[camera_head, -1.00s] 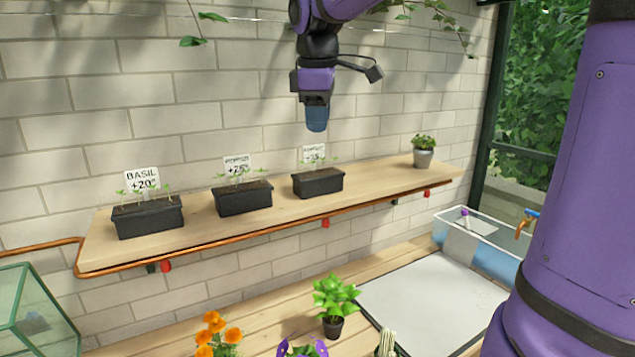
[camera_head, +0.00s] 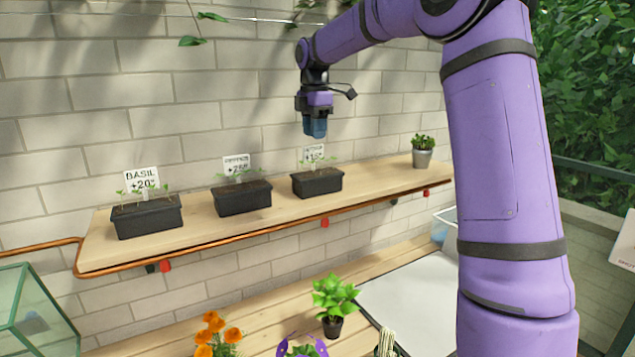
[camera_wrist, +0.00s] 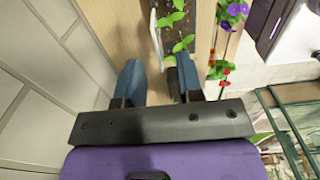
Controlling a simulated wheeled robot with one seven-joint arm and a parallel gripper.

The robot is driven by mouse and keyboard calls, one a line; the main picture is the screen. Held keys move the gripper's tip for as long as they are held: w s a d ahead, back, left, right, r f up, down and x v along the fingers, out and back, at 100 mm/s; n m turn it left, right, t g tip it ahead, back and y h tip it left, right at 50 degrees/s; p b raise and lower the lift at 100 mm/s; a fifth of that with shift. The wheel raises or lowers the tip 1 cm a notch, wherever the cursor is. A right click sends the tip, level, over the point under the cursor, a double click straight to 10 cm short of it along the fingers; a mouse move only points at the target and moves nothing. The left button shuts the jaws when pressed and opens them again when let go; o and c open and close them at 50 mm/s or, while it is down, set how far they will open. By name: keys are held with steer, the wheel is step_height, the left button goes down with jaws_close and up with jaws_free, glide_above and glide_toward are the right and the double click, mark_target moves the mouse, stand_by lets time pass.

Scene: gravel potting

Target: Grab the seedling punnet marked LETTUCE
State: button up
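Three dark seedling punnets stand in a row on the wooden wall shelf in the head view. The left punnet (camera_head: 147,217) has a tag reading BASIL +20. The middle punnet (camera_head: 242,198) has a tag (camera_head: 236,166) whose word I cannot read surely. The right punnet (camera_head: 317,183) has a tag (camera_head: 313,154) that seems to read LETTUCE, but its letters are small. My gripper (camera_head: 315,128) hangs just above this right punnet, apart from it. In the wrist view my gripper (camera_wrist: 158,78) is open and empty, with green seedlings (camera_wrist: 180,30) beyond the right finger.
The shelf (camera_head: 385,172) has a copper pipe along its front edge. A small potted plant (camera_head: 422,152) stands at its right end. The brick wall (camera_head: 180,130) is close behind. Below are an orange-flowered plant (camera_head: 215,335), a green potted plant (camera_head: 333,300) and a glass case (camera_head: 35,315).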

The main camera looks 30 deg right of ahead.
mark_target(313, 154)
steer(key=shift+w+a+f, duration=0.1)
steer(key=shift+w+f, duration=0.05)
steer(key=shift+f, duration=3.25)
jaws_close()
